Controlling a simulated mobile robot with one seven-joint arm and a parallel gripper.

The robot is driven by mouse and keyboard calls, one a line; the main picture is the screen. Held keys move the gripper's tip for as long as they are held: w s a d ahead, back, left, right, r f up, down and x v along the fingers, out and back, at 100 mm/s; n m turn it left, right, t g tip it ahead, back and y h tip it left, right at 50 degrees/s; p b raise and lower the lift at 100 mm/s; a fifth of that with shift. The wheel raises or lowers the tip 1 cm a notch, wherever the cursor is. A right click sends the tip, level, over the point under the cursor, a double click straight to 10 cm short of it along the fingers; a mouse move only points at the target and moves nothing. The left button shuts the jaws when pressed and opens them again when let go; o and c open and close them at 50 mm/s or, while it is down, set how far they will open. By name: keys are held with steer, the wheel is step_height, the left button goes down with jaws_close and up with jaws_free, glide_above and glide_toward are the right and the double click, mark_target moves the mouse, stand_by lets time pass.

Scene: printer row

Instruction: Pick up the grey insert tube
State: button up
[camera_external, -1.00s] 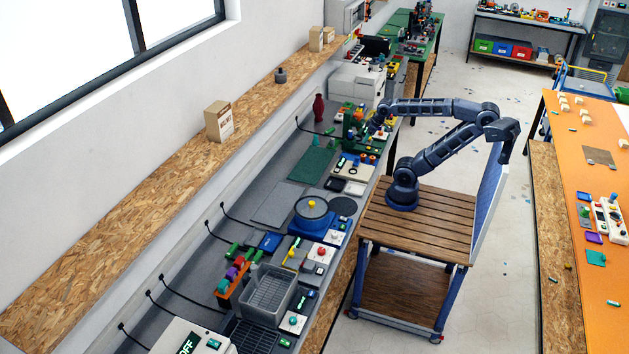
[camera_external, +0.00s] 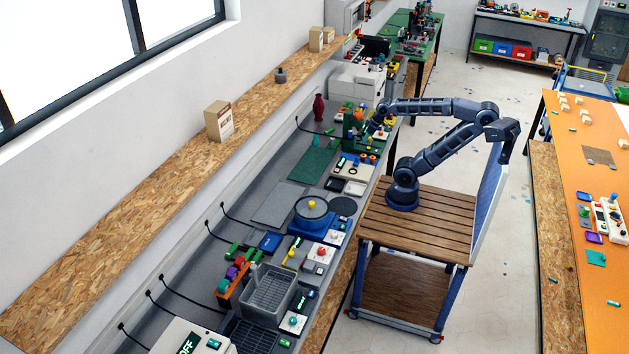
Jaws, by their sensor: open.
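My gripper (camera_external: 368,130) is at the far part of the grey bench, low over a cluster of small parts beside a green block (camera_external: 350,127). It is open, but its fingers are tiny and partly lost among the parts. I cannot make out the grey insert tube with certainty at this size. It may be hidden by my gripper or the clutter around it. Whether my gripper touches anything there cannot be told.
A red vase (camera_external: 318,107) stands behind the cluster, near the wall. A cream tray (camera_external: 354,165) with small parts lies just nearer. A blue round turntable (camera_external: 311,212) and a grey basket (camera_external: 268,291) stand along the bench. A green mat (camera_external: 312,164) is mostly clear.

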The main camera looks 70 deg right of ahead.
steer(key=w+d+f+m+y, duration=0.25)
steer(key=w+d, duration=0.25)
steer(key=w, duration=0.8)
steer(key=m+g+h, duration=0.1)
steer(key=m+h, duration=0.5)
steer(key=m, duration=0.1)
glide_toward(332, 140)
steer(key=d+f, duration=0.1)
steer(key=d, duration=0.1)
steer(key=shift+n, duration=0.25)
steer(key=shift+w+x, duration=0.2)
steer(key=shift+x, duration=5.2)
steer(key=shift+a, duration=0.1)
steer(key=c, duration=1.1)
